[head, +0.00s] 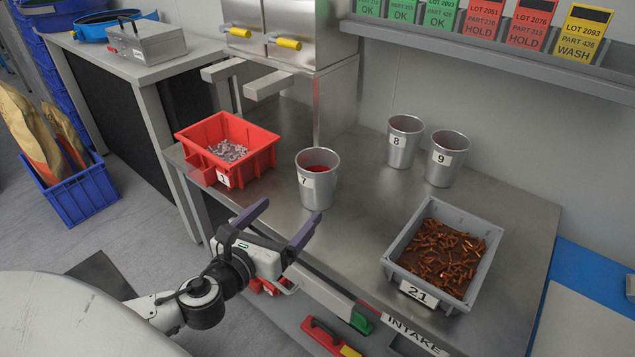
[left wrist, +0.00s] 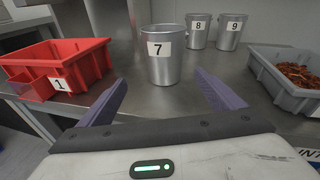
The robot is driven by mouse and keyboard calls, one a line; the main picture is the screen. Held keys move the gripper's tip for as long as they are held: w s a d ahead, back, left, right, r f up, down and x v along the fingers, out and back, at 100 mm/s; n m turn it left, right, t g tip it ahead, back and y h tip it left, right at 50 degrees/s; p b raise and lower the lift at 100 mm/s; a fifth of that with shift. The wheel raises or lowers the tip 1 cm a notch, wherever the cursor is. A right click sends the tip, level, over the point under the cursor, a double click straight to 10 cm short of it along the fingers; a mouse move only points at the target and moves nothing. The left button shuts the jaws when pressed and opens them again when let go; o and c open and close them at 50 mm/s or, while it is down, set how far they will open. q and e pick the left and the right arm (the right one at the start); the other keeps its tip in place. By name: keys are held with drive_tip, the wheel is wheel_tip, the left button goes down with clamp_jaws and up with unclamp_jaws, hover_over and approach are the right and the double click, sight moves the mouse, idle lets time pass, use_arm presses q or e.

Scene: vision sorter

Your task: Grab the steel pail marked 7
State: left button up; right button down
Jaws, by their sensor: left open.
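The steel pail marked 7 (head: 317,190) stands upright on the steel table, near its front edge, with some red showing inside. In the left wrist view the pail (left wrist: 165,68) stands ahead of the fingers, between their lines. My left gripper (head: 280,222) is open and empty at the table's front edge, short of the pail and not touching it. Its two purple fingers also show in the left wrist view (left wrist: 163,92). My right gripper is not in view.
A red bin marked 1 (head: 187,150) with grey parts stands left of the pail. Pails marked 8 (head: 401,154) and 9 (head: 439,176) stand behind, to the right. A grey bin marked 21 (head: 395,272) holds copper-coloured parts. The table (head: 345,245) is clear around pail 7.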

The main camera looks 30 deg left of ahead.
sight(308, 193)
use_arm(q)
drive_tip(key=shift+w+d+r+m+h, duration=0.1)
drive_tip(key=shift+w+m+h, duration=0.25)
drive_tip(key=shift+m, duration=0.25)
drive_tip(key=x, duration=1)
drive_tip(key=shift+d+r+p, duration=0.1)
drive_tip(key=shift+d+p, duration=0.05)
drive_tip(key=shift+p, duration=0.15)
drive_tip(key=c, duration=1.2)
drive_tip(key=shift+r, duration=0.15)
drive_tip(key=c, duration=0.3)
